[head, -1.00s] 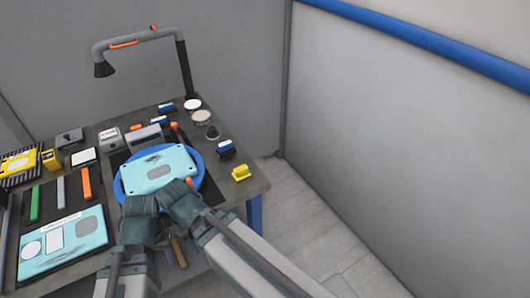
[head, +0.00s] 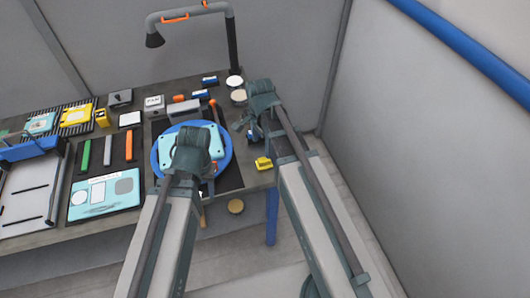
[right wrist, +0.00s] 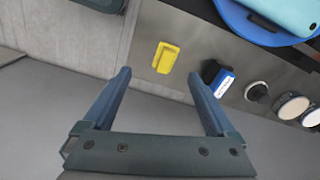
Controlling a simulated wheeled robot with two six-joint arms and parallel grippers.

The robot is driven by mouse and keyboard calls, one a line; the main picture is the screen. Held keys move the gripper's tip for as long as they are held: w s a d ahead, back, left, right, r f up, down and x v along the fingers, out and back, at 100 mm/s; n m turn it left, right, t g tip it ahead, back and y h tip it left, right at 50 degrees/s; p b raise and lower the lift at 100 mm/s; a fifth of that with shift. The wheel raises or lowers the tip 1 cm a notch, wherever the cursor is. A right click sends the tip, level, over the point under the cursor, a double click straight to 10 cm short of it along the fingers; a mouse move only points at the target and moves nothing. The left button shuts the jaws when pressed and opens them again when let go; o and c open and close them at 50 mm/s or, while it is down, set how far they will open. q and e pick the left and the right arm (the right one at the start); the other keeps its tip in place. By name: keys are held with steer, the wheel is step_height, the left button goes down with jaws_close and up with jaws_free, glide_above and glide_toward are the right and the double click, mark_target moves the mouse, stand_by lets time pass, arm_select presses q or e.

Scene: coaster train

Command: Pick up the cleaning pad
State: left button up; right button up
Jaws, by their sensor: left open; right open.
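No object is plainly marked as the cleaning pad. A small yellow block (head: 263,163) with a raised part lies at the table's right edge. In the right wrist view the yellow block (right wrist: 166,57) appears between the fingertips, beyond them and untouched. A dark block with a blue, labelled top (right wrist: 219,78) stands beside it; the right arm partly covers it in the head view. My right gripper (head: 262,88) is open and empty above the table's right side; its spread fingers show in the wrist view (right wrist: 159,75). My left gripper (head: 195,136) is open above the teal panel (head: 212,150).
The teal panel lies on a round blue stand (head: 160,165). Round tins (head: 238,96) and a lamp (head: 233,45) stand at the back right. Tools and another teal panel (head: 103,198) lie to the left. A wall closes off the right side beyond a strip of floor.

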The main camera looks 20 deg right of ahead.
mark_target(265, 159)
steer(key=f+m+b, duration=0.1)
steer(key=f+b, duration=0.1)
steer(key=w+d+f+m+b, duration=0.1)
steer(key=f+b, duration=0.1)
steer(key=b, duration=0.1)
steer(key=f+m+b, duration=0.1)
steer(key=f+b, duration=0.2)
steer(key=shift+w+d, duration=0.35)
steer(key=shift+d, duration=0.05)
arm_select(q)
step_height(265, 159, down, 7)
arm_select(e)
steer(key=shift+r, duration=0.1)
arm_select(q)
steer(key=shift+r, duration=0.15)
arm_select(e)
steer(key=f+b, duration=0.5)
steer(key=shift+a+f, duration=0.15)
steer(key=shift+a, duration=0.1)
arm_select(q)
step_height(265, 159, down, 5)
steer(key=shift+f, duration=0.1)
arm_select(e)
jaws_close()
